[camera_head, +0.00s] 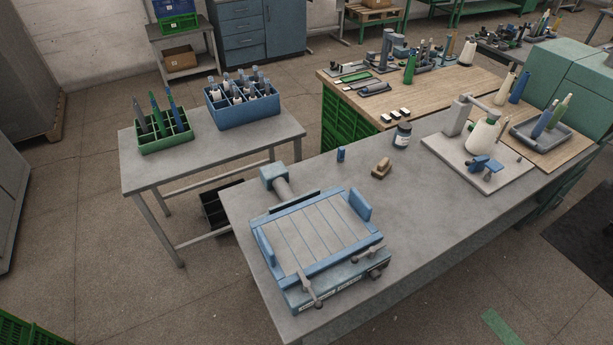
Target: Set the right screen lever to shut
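A blue-framed screen device (322,236) with a pale slatted panel sits on the near end of the grey table. Two grey levers are on its front edge. The right screen lever (369,252) lies at the front right corner, angled up toward the right. The left lever (310,290) points down toward the front. Pale label strips show on the front face, but their text is too small to read. I cannot tell which lever position is shut. Neither of my grippers is in view.
A side table at left carries a green crate (165,143) and a blue crate (240,115). Floor in front is open.

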